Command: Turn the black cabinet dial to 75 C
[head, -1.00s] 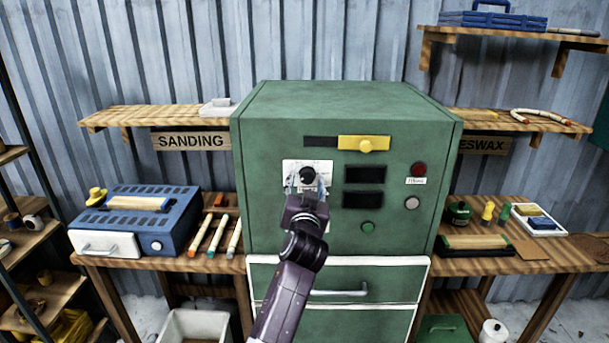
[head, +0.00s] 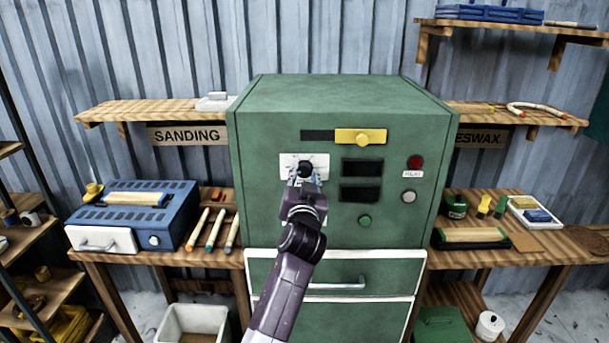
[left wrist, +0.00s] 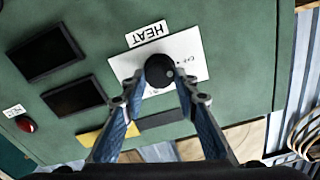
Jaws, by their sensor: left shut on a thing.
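The black dial (head: 305,168) sits on a white scale plate (head: 319,160) on the front of the green cabinet (head: 265,215). In the left wrist view the round dial (left wrist: 159,70) shows in front of its plate, under a HEAT label (left wrist: 147,33); the picture is turned, and the scale marks are too small to read. My left gripper (head: 304,178) reaches up from below, its blue-padded fingers (left wrist: 162,97) on either side of the dial and shut on it. The fingers hide part of the plate. My right gripper is not in view.
A yellow slider (head: 361,137) is above right of the dial. Two dark displays (head: 362,167), a red lamp (head: 415,162) and a green button (head: 364,221) lie to its right. White-edged drawers (head: 400,263) are below. Wooden benches stand on both sides.

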